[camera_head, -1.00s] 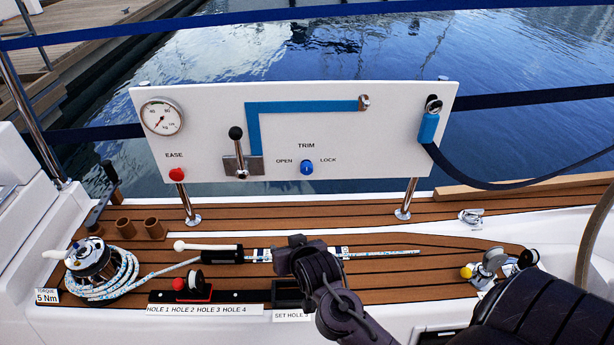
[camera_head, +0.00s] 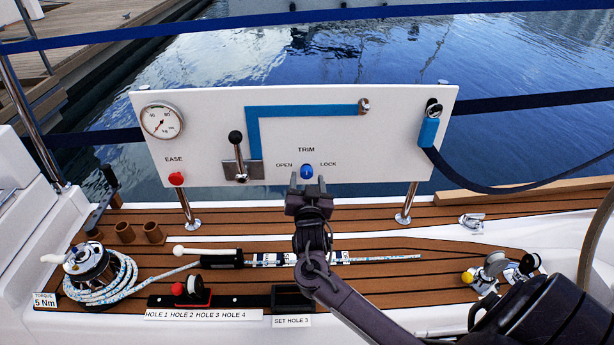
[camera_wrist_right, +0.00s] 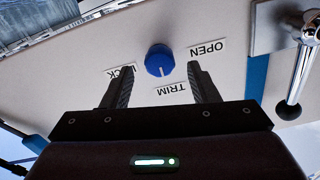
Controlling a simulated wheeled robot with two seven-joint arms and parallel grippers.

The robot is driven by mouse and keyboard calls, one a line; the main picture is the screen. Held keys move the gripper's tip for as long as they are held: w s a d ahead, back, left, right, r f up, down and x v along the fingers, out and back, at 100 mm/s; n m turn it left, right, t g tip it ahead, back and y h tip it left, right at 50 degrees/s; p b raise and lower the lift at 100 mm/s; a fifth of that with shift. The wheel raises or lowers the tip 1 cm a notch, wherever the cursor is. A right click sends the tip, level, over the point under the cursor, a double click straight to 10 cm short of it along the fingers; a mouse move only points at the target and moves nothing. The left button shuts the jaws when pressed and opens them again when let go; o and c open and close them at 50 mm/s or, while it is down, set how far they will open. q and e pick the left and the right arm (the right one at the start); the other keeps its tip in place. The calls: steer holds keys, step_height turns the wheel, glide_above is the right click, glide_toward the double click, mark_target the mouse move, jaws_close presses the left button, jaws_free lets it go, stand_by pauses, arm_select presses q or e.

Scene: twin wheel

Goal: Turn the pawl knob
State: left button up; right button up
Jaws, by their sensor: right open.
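The blue round knob (camera_head: 307,171) sits on the white panel under the word TRIM, between the labels OPEN and LOCK. No label on it reads pawl. In the right wrist view the knob (camera_wrist_right: 160,60) appears upside down, with a white mark pointing toward TRIM. My right gripper (camera_head: 307,184) is open in front of the panel, just below the knob in the head view. In the wrist view its two fingers (camera_wrist_right: 158,72) stand on either side of the knob with gaps, and nothing is held. My left gripper is not in view.
The white panel (camera_head: 390,150) also carries a lever (camera_head: 237,155), a red EASE button (camera_head: 176,179) and a gauge (camera_head: 161,121). Below are a winch (camera_head: 88,262), a rope (camera_head: 385,258) and a yellow-tipped fitting (camera_head: 468,277). Space around the knob is clear.

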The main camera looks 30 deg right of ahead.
steer(key=shift+x, duration=1.3)
steer(key=c, duration=1)
